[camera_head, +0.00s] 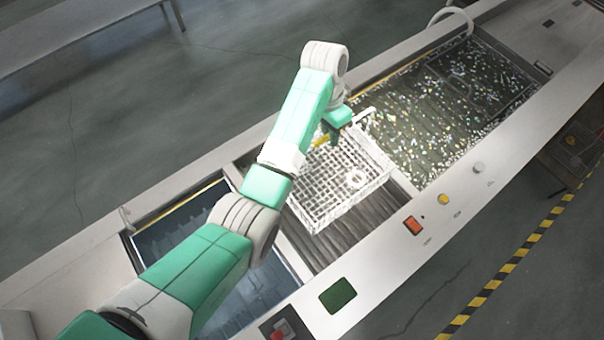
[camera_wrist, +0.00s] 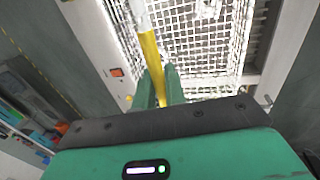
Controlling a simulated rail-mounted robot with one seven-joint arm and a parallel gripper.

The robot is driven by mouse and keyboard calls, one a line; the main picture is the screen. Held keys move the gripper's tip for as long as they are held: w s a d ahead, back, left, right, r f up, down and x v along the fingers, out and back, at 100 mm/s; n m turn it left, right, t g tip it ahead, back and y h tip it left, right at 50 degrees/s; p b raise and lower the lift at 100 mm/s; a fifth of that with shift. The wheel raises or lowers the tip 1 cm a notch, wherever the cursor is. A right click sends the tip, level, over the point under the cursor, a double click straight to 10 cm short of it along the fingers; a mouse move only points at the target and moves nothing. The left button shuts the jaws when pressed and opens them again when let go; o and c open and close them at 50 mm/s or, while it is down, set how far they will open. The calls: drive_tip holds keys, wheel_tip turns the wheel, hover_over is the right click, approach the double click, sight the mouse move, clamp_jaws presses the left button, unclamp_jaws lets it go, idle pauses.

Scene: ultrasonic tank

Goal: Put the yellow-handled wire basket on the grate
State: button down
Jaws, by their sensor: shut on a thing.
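The white wire basket (camera_head: 318,205) is in the middle of the head view, over the dark slatted grate (camera_head: 322,248). It covers much of the grate; slats show along its front and right side. I cannot tell whether its bottom touches them. A small white round part (camera_head: 356,179) shows within the basket outline. My gripper (camera_head: 334,128) is above the basket's far side. In the wrist view, my gripper (camera_wrist: 161,88) is shut on the yellow handle (camera_wrist: 152,62), with the basket's mesh (camera_wrist: 205,45) behind it. The arm hides part of the basket's left side in the head view.
A tank of sparkling liquid (camera_head: 450,100) lies right of the grate, and a dark bluish tank (camera_head: 255,290) lies left. The front rim carries an orange switch (camera_head: 413,225), a yellow button (camera_head: 443,200) and a green panel (camera_head: 338,295). A pale hose (camera_head: 452,14) arches at the far end.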

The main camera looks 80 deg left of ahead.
drive_tip(key=shift+s+d+r, duration=0.1)
drive_tip(key=shift+s+d, duration=0.05)
drive_tip(key=shift+s, duration=0.25)
drive_tip(key=a+x, duration=0.2)
drive_tip(key=x, duration=0.7)
drive_tip(key=shift+s+f, duration=0.35)
drive_tip(key=shift+f, duration=0.25)
drive_tip(key=shift+d+f, duration=0.1)
drive_tip(key=shift+d, duration=0.05)
drive_tip(key=c, duration=1.5)
unclamp_jaws()
drive_tip(key=shift+o, duration=0.2)
drive_tip(key=v, duration=1.2)
